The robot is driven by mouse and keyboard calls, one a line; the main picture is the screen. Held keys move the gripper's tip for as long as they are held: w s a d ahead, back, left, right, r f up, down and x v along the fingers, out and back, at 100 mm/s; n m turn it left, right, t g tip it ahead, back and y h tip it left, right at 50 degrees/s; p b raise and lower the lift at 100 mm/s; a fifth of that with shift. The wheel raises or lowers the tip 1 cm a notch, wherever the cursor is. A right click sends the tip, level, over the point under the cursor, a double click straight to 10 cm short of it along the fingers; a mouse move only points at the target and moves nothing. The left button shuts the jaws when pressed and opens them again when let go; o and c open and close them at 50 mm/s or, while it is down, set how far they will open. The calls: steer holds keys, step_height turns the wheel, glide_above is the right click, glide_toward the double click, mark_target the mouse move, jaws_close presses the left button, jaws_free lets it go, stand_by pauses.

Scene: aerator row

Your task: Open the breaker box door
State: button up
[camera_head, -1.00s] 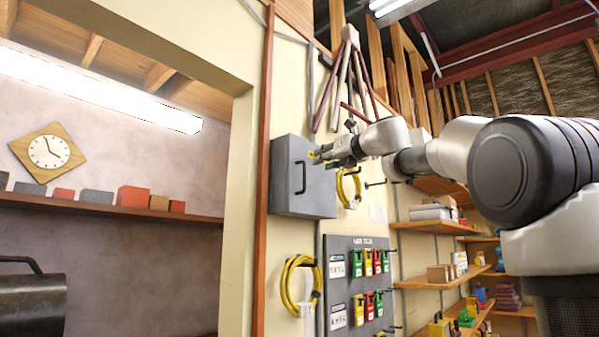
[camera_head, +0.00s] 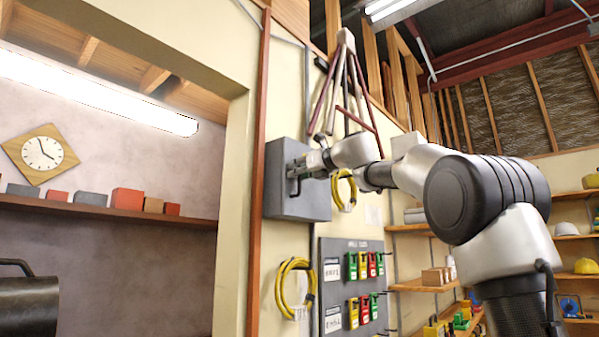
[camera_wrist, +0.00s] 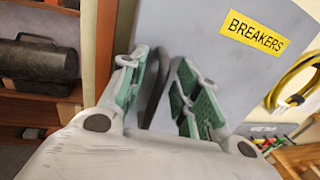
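The grey breaker box (camera_head: 312,204) is mounted on the cream wall, with its door shut. In the wrist view its door (camera_wrist: 200,28) carries a yellow BREAKERS label (camera_wrist: 254,32). A dark bar handle (camera_wrist: 158,85) stands out from the door. My gripper (camera_head: 296,170) is at the handle on the door's left side. In the wrist view my gripper (camera_wrist: 160,92) is open, with green-padded fingers on either side of the handle and gaps showing beside it.
Below the box are a coiled yellow cable (camera_head: 296,284) and a board of coloured locks (camera_head: 352,300). Another yellow coil (camera_head: 344,190) hangs right of the box. A reddish vertical post (camera_head: 256,190) stands just left. Shelves (camera_head: 420,285) line the right.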

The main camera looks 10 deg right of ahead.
steer(key=shift+c, duration=0.2)
jaws_close()
steer(key=shift+d, duration=0.1)
